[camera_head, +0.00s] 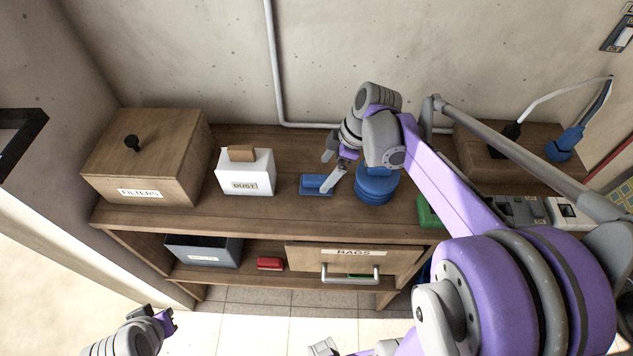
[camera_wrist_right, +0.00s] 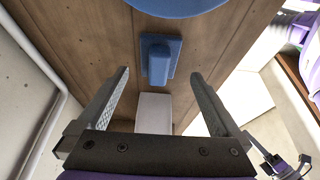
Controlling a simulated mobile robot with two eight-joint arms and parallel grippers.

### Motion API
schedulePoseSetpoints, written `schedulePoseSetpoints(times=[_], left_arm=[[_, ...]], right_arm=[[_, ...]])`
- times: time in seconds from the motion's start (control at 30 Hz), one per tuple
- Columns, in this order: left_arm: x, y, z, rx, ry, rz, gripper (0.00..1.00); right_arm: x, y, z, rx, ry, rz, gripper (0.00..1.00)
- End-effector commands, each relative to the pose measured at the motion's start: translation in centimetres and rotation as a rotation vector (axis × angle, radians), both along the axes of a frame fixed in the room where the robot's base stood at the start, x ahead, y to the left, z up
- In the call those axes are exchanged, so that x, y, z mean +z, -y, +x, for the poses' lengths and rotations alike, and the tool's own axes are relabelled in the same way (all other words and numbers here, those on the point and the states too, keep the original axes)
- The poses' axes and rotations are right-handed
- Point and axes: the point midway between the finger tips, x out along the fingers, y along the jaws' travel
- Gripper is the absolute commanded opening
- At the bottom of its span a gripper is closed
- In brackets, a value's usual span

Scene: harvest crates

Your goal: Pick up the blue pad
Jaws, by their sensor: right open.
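The blue pad (camera_head: 313,186) lies on the wooden shelf top, between the white DUST box and a round blue object. In the right wrist view the blue pad (camera_wrist_right: 159,60) shows as a flat blue plate with a raised block on it. My right gripper (camera_head: 331,166) is open above the pad. In the wrist view its fingertips (camera_wrist_right: 160,75) are to either side of the pad's near edge, with nothing between them. One right finger overlaps the pad in the head view. My left gripper (camera_head: 168,320) is low at the front left, away from the shelf; its jaws are unclear.
The white DUST box (camera_head: 246,178) stands left of the pad, and the round blue object (camera_head: 376,190) is close on its right. A wooden FILTERS box (camera_head: 147,165) is further left. A green object (camera_head: 427,212) is partly hidden by my right arm. A BAGS drawer (camera_head: 310,257) is below.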

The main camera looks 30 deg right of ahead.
Motion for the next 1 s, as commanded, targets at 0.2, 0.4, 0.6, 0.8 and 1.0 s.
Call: schedulePoseSetpoints(times=[0.2, 0.4, 0.6, 0.8, 1.0], left_arm=[[0.2, 0.0, 0.1, 0.000, 0.002, 0.000, 0.00], [0.0, 0.0, 0.0, 0.000, 0.000, 0.000, 0.00], [0.0, 0.0, 0.0, 0.000, 0.000, 0.000, 0.00], [0.0, 0.0, 0.0, 0.000, 0.000, 0.000, 0.00], [0.0, 0.0, 0.0, 0.000, 0.000, 0.000, 0.00]], right_arm=[[-2.4, -1.6, 1.2, 0.004, 0.001, 0.000, 1.00], [-4.3, -2.2, 1.5, 0.000, -0.001, -0.001, 1.00], [-4.3, -2.2, 1.5, 0.000, 0.000, 0.000, 1.00], [-4.3, -2.2, 1.5, 0.000, 0.000, 0.000, 0.69], [-4.3, -2.2, 1.5, 0.000, 0.000, 0.000, 0.33]])
